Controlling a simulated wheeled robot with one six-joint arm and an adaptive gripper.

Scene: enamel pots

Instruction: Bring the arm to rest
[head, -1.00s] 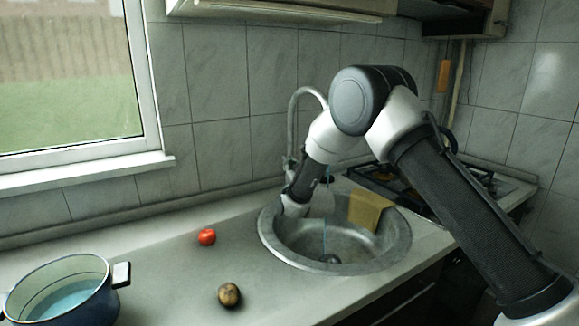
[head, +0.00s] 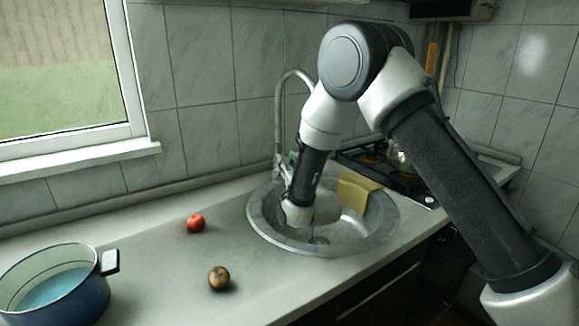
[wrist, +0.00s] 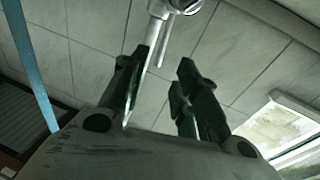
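My arm reaches over the counter from the right and bends down into the sink (head: 262,235) in the head view. Its wrist end is over the left part of the basin. My gripper (head: 287,163) points up close beside the tap (head: 279,115) there. In the wrist view my gripper (wrist: 164,60) has its two dark fingers apart, with nothing held between them. The tap's spout (wrist: 162,12) shows beyond the fingertips. Whether a finger touches the tap cannot be told.
A blue enamel pot (head: 88,297) with blue liquid stands at the left. A tomato (head: 196,223) and a brownish round item (head: 218,278) lie on the counter (head: 155,260). A yellow cloth (head: 354,190) hangs in the sink. The stove (head: 368,160) is behind my arm.

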